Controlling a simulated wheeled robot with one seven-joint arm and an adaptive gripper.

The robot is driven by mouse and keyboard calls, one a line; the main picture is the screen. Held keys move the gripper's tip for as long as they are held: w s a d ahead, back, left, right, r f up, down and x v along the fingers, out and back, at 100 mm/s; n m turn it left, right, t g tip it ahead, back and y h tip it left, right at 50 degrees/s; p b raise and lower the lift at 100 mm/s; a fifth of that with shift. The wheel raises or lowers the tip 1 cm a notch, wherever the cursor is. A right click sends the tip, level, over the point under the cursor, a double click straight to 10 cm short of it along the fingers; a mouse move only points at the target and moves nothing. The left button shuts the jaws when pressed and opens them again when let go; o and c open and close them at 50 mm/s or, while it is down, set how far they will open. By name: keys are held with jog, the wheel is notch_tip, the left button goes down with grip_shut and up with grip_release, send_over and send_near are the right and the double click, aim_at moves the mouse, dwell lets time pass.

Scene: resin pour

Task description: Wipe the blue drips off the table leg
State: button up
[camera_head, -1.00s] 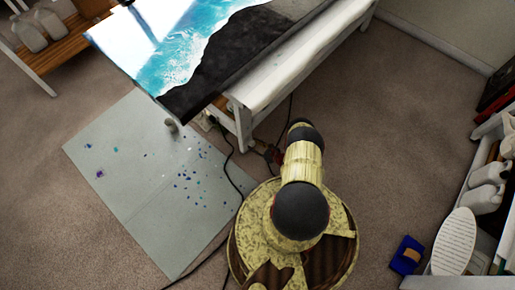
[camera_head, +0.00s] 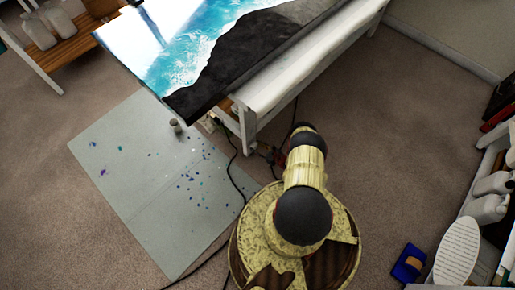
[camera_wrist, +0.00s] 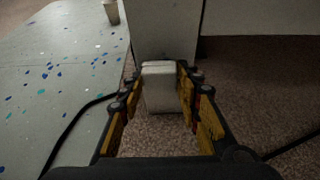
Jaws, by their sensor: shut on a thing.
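A pale folded cloth or pad (camera_wrist: 161,97) is between the two yellow-padded fingers of my gripper (camera_wrist: 158,78), which is shut on it. The table leg (camera_wrist: 164,35) stands upright just beyond the pad in the wrist view. The pad's far end is close to the leg; I cannot tell whether they touch. The white leg also shows in the head view (camera_head: 248,130), under the table's near corner. My gripper is mostly hidden behind my arm there. I can make out no blue drips on the visible leg faces.
A grey floor sheet (camera_head: 130,215) with blue and teal spots lies left of the leg, with a small cup (camera_wrist: 111,11) on it. A black cable (camera_wrist: 72,125) runs beside my gripper. The blue-and-black resin tabletop (camera_head: 225,70) overhangs.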

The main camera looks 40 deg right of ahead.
jog(key=shift+w, duration=0.85)
jog(key=shift+w+d, duration=0.1)
jog(key=shift+d, duration=1.8)
jog(key=shift+w, duration=0.15)
jog(key=shift+a, duration=0.1)
jog(key=shift+s+a+p, duration=0.2)
jog(key=shift+a+p, duration=0.15)
jog(key=shift+a, duration=1.55)
jog(key=shift+r, duration=0.1)
jog(key=shift+s, duration=0.1)
